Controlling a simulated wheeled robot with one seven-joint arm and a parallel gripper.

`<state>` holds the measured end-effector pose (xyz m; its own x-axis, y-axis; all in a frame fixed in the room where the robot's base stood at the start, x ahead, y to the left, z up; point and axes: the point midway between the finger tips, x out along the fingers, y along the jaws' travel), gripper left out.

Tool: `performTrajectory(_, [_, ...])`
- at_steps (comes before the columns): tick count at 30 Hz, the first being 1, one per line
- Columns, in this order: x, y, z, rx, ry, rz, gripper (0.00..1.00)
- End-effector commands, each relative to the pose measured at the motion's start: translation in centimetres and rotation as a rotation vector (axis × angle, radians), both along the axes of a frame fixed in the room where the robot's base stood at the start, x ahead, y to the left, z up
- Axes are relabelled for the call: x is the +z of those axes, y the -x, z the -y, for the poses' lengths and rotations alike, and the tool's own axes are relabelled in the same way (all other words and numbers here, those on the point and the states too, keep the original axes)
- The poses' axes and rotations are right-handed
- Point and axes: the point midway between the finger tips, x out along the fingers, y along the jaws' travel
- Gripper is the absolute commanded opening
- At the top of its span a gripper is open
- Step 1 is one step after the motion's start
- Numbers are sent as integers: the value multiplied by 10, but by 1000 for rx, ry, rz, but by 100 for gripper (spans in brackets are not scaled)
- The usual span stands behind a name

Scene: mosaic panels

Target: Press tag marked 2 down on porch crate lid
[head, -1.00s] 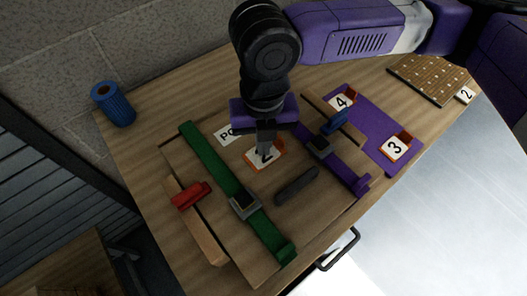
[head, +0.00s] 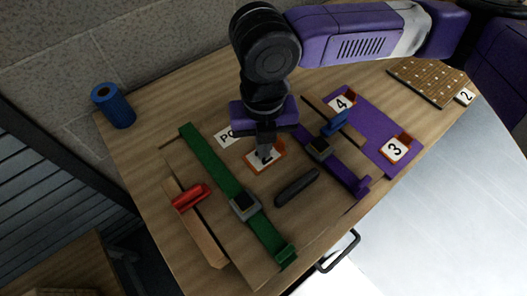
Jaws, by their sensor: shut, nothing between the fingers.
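The porch crate lid (head: 178,158) is a flat wooden board with a green strap and a purple strap across it. A white label reading "PO" (head: 226,136), partly hidden, lies on it. An orange tag with a white face (head: 277,158) lies on the lid between the straps. Its mark is mostly hidden by my fingers, so I cannot read it fully. My gripper (head: 265,155) is shut and points down onto this tag, with its fingertips at or touching its face. No gap shows between them.
Tags marked 4 (head: 341,103) and 3 (head: 395,148) sit on a purple mat (head: 372,127) at right. A white card marked 2 (head: 466,96) is beside a dotted board (head: 430,78). A blue roll (head: 114,106) stands far left. A dark bar (head: 297,188) lies near the tag.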

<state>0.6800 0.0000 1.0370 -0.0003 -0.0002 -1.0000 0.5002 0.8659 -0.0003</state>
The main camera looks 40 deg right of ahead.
Motion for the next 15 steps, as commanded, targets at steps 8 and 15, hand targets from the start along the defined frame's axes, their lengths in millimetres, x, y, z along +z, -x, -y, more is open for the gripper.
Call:
performTrajectory(8, [24,0,0,0,-1,1,0])
performTrajectory(15, [41,0,0,0,-1,1,0])
